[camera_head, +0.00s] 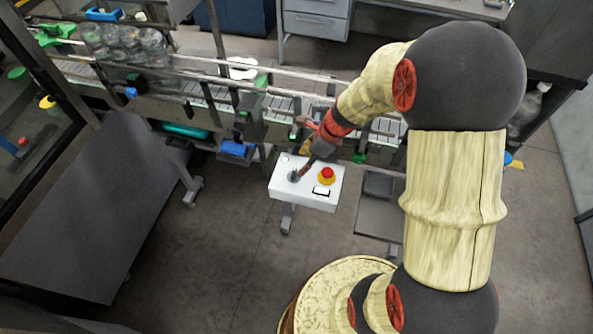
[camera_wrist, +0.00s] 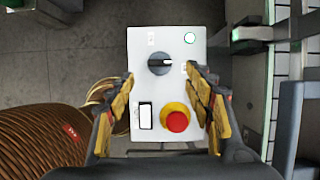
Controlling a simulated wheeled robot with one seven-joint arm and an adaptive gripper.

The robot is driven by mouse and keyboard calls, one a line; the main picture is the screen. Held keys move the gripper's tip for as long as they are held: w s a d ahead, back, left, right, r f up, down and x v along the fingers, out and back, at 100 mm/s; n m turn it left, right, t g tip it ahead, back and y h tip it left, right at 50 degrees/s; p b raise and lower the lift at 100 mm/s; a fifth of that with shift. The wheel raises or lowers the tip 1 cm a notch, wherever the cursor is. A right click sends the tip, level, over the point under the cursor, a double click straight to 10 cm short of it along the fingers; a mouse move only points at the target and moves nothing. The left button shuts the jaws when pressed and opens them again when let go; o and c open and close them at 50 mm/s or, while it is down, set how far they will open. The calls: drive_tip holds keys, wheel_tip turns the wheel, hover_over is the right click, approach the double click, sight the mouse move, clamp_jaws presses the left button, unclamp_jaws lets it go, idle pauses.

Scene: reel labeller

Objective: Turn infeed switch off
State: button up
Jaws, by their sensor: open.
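The white control box (camera_head: 320,200) stands on a post in front of the conveyor in the head view. In the wrist view the box (camera_wrist: 178,46) shows a dark rotary switch (camera_wrist: 160,64) with a light pointer mark toward the right. The box also bears a green-ringed round light (camera_wrist: 190,38), a black-and-white rocker (camera_wrist: 146,116) and a red button on a yellow collar (camera_wrist: 177,121). My gripper (camera_wrist: 162,85) is open and empty, with its fingers either side of the box's lower part and the switch just beyond and between the tips. In the head view my gripper (camera_head: 297,175) is over the box's left part, by the switch.
The conveyor (camera_head: 200,92) runs behind the box, with several clear jars (camera_head: 125,42) at its left. A dark tray-like platform (camera_head: 380,215) is right of the box. Open floor (camera_head: 215,255) lies front left.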

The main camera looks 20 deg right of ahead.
sight(294, 172)
drive_tip(key=x, duration=0.7)
drive_tip(key=shift+a+f+b, duration=0.1)
drive_tip(key=shift+f+b, duration=0.3)
drive_tip(key=shift+c, duration=1.2)
drive_tip(key=c, duration=0.9)
